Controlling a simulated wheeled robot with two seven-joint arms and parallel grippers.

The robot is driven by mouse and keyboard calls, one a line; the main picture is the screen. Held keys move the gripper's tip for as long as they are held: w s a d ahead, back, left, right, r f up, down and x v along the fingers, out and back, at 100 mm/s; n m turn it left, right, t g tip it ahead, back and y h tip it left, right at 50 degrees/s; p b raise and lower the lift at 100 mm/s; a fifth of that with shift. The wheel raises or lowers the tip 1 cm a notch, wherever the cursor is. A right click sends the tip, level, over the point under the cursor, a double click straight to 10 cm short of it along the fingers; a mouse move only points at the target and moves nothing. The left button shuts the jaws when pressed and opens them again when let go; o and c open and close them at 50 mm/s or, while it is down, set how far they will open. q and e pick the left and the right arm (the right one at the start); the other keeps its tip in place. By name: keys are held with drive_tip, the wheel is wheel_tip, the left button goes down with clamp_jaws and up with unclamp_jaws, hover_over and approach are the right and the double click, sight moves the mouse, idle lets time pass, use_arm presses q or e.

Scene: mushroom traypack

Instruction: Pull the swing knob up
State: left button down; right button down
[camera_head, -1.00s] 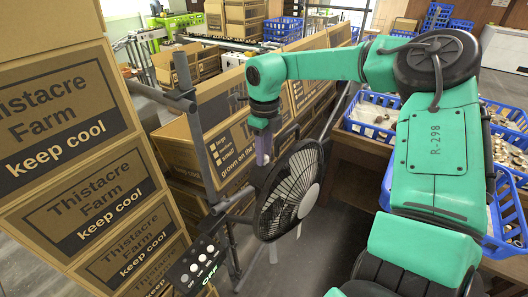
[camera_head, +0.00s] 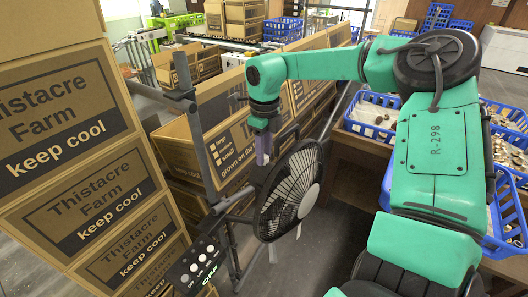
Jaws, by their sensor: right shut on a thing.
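A black fan (camera_head: 290,192) with a round grille hangs on a grey stand in the middle of the camera_head view. A dark control panel (camera_head: 195,266) with pale knobs and the word OFF sits low on the stand, left of the fan. My right gripper (camera_head: 262,158) points down at the top left of the fan, behind its grille. Its fingers are shut on a small part there, which I take to be the swing knob; the fingers largely hide it. My left gripper is not in view.
Stacked cardboard boxes (camera_head: 75,125) fill the left side. More boxes (camera_head: 235,125) stand close behind the fan stand. Blue crates of mushrooms (camera_head: 372,128) rest on a wooden table at right. Grey floor (camera_head: 325,245) is free right of the fan.

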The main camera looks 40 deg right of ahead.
drive_tip(key=shift+w+r, duration=0.15)
drive_tip(key=shift+r, duration=0.7)
drive_tip(key=c, duration=0.6)
unclamp_jaws()
drive_tip(key=shift+o, duration=0.2)
wheel_tip(320, 180, up, 5)
drive_tip(key=shift+d+r+b, duration=0.1)
drive_tip(key=shift+r+b, duration=0.1)
drive_tip(key=shift+b, duration=0.9)
wheel_tip(320, 180, up, 9)
drive_tip(key=shift+r, duration=0.1)
